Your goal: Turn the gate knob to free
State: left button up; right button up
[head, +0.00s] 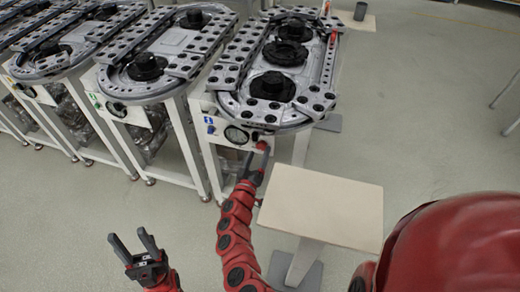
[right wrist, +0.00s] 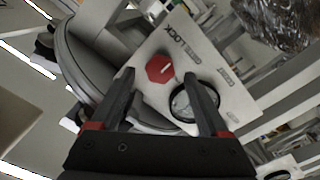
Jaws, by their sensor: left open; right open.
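The gate knob is a red hexagonal knob (right wrist: 159,69) with a short white mark, on a white panel (right wrist: 205,62) in the right wrist view. A "LOCK" label is printed beside it; the other labels are too small to read. In the head view the knob (head: 262,145) is a small red spot on the front of the nearest ring track unit. My right gripper (right wrist: 161,78) is open, its fingertips either side of the knob in the picture; I cannot tell whether they touch it. My left gripper (head: 130,244) is open and empty, low at the left, away from the units.
A round gauge (right wrist: 182,105) sits close to the knob, partly behind a right finger. The ring track (head: 320,75) tops the unit. A beige side table (head: 322,208) stands right of my right arm. Similar units stand at the left. The floor around my left gripper is clear.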

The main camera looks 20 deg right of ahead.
jog(key=shift+x, duration=1.25)
grip_shut()
